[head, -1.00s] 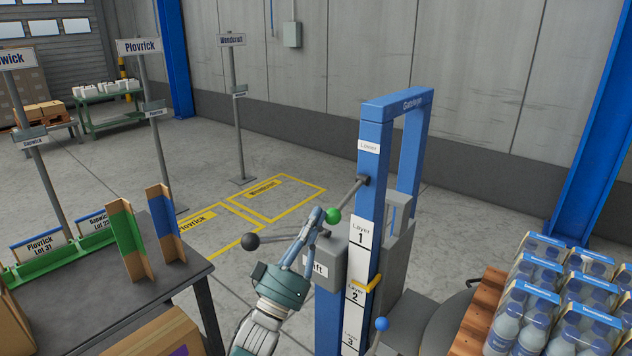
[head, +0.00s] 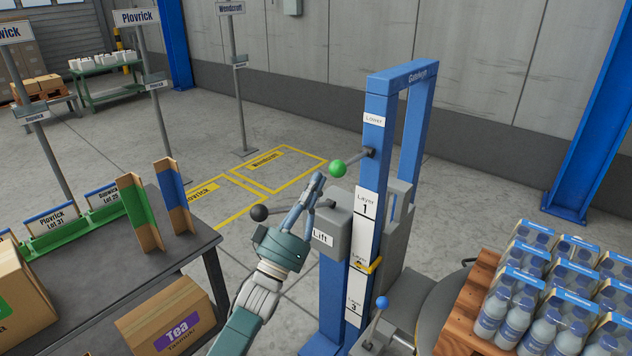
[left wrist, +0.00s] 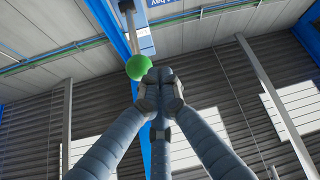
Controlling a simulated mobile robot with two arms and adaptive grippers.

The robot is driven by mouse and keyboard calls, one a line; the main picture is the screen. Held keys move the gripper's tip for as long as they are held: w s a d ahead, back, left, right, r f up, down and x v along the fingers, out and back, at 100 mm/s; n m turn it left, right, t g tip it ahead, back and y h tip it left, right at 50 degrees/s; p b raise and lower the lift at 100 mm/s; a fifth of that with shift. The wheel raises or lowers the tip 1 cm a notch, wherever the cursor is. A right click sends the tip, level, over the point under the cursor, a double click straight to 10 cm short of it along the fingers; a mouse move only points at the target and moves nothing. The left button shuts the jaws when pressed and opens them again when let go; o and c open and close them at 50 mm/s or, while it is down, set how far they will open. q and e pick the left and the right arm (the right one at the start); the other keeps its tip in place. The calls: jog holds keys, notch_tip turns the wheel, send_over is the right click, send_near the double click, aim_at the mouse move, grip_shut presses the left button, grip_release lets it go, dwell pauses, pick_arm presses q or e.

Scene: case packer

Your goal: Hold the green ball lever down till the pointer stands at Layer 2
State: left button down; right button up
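The green ball (head: 338,168) sits on the end of a lever rod that leaves the blue post (head: 374,140) beneath the "Lower" label. The rod slopes slightly down to the ball. The yellow pointer (head: 370,267) stands at the Layer 2 mark on the white scale (head: 364,225) and covers part of it. My left gripper (head: 318,180) is just left of the ball, its fingers together and empty. In the left wrist view the green ball (left wrist: 138,67) shows just beside the closed fingertips (left wrist: 160,76); I cannot tell whether they touch. My right gripper is not in view.
A black ball lever (head: 259,213) beside the "Lift" label is close to my left gripper. A blue ball lever (head: 382,302) is low on the post. Bottle packs (head: 548,285) stand on a pallet at right. A table (head: 120,270) with cartons is at left.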

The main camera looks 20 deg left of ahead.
pick_arm(q)
jog(key=w+f+b+v, duration=0.1)
jog(key=b+v, duration=0.3)
jog(key=v, duration=0.5)
jog(key=shift+s+f, duration=0.25)
jog(key=shift+f, duration=0.15)
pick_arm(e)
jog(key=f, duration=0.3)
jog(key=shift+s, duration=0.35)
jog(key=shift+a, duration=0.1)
